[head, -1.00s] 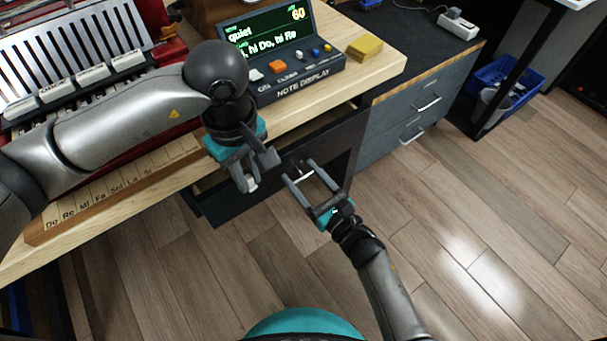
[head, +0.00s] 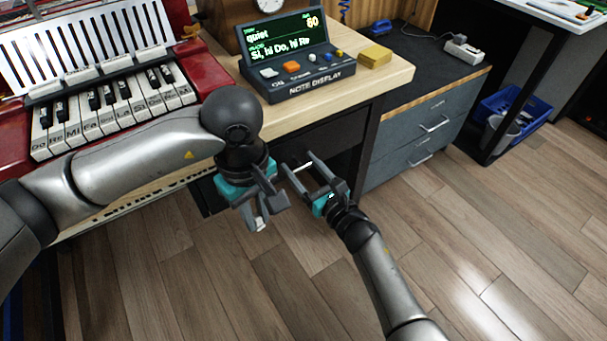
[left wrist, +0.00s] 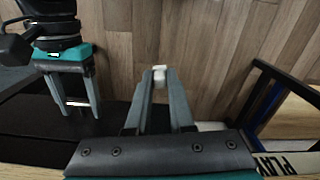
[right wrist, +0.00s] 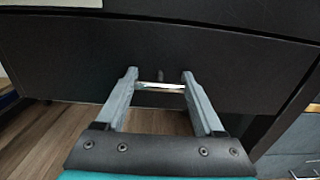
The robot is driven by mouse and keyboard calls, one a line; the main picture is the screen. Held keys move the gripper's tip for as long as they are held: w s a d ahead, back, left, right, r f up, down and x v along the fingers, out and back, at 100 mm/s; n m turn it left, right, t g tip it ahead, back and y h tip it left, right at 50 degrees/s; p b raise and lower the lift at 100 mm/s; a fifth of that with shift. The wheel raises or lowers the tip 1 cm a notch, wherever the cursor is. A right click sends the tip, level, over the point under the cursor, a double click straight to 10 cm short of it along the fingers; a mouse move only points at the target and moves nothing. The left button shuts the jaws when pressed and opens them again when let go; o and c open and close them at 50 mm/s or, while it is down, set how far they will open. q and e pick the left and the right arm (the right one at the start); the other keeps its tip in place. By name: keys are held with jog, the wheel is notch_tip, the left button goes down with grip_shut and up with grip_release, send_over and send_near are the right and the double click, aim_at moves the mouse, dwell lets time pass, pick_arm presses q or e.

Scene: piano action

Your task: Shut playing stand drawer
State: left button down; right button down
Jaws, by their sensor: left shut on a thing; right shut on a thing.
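The playing stand (head: 395,82) has a light wooden top and a dark drawer under its right part. The drawer front (right wrist: 80,60) fills much of the right wrist view. My right gripper (head: 305,172) is shut on its metal drawer handle (right wrist: 160,86). The handle also shows between the fingers in the left wrist view (left wrist: 77,103). Any gap left at the drawer is hard to tell, partly hidden by my left arm. My left gripper (head: 262,215) is shut on a small white thing (left wrist: 159,72), held over the floor left of the right gripper.
A red keyboard instrument (head: 110,110) and a note display (head: 290,55) stand on the top. A yellow block (head: 375,57) lies near its right end. A grey drawer cabinet (head: 420,140) stands to the right. The wooden floor (head: 480,240) in front is clear.

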jog(key=shift+a, duration=0.1)
pick_arm(q)
jog(key=shift+w, duration=0.1)
pick_arm(e)
jog(key=shift+c, duration=1.6)
grip_release()
jog(key=shift+w, duration=0.15)
jog(key=shift+o, duration=1.4)
pick_arm(q)
jog(key=shift+a, duration=0.1)
pick_arm(e)
jog(key=shift+o, duration=0.2)
jog(key=shift+w+r, duration=0.1)
jog(key=shift+w+r, duration=0.1)
pick_arm(q)
jog(key=shift+r, duration=0.25)
pick_arm(e)
jog(key=shift+s+d, duration=0.45)
pick_arm(q)
notch_tip(320, 180, up, 3)
jog(key=p, duration=0.3)
jog(key=shift+p, duration=0.3)
pick_arm(e)
jog(key=v, duration=1.1)
jog(key=shift+s+a+f, duration=0.2)
jog(key=shift+s+f, duration=0.05)
